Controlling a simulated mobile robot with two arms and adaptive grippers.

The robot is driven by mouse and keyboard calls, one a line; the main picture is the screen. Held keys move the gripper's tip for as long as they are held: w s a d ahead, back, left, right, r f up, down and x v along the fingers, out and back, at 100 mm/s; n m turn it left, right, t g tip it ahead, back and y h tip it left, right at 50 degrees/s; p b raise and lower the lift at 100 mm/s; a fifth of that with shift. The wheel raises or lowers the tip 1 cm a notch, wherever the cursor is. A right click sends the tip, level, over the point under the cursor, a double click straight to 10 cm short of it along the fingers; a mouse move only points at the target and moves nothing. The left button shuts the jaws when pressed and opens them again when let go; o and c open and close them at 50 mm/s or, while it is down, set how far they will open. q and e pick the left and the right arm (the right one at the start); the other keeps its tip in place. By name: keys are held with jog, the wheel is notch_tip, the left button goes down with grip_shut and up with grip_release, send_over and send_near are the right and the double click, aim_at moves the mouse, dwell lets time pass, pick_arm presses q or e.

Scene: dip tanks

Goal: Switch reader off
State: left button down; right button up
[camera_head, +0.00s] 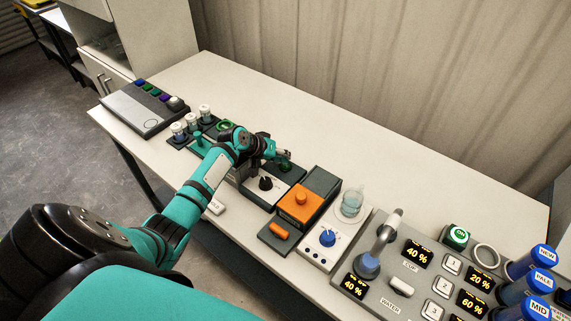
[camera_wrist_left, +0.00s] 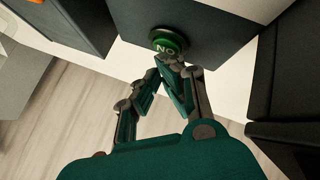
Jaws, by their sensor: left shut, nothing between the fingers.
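A round green button (camera_wrist_left: 168,42) sits on a dark grey box (camera_wrist_left: 205,25) in the left wrist view. Its letters look like ON seen upside down. My left gripper (camera_wrist_left: 170,62) is shut and empty, its fingertips right at the button's near edge; I cannot tell if they touch it. In the head view my left gripper (camera_head: 285,155) is over the back of a unit with a white front and black knob (camera_head: 265,183). The arm hides part of that unit. My right gripper is not in view.
An orange-topped unit (camera_head: 303,202) and a white unit with a blue knob (camera_head: 327,238) stand just right. White-capped vials (camera_head: 191,120) and a grey panel with coloured buttons (camera_head: 140,110) are left. Displays and blue-capped bottles (camera_head: 542,255) fill the right. The table's back strip (camera_head: 400,165) is free.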

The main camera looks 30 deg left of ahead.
pick_arm(q)
notch_tip(320, 180, up, 6)
jog(key=p, duration=0.5)
jog(key=shift+p, duration=0.3)
dwell(0.3)
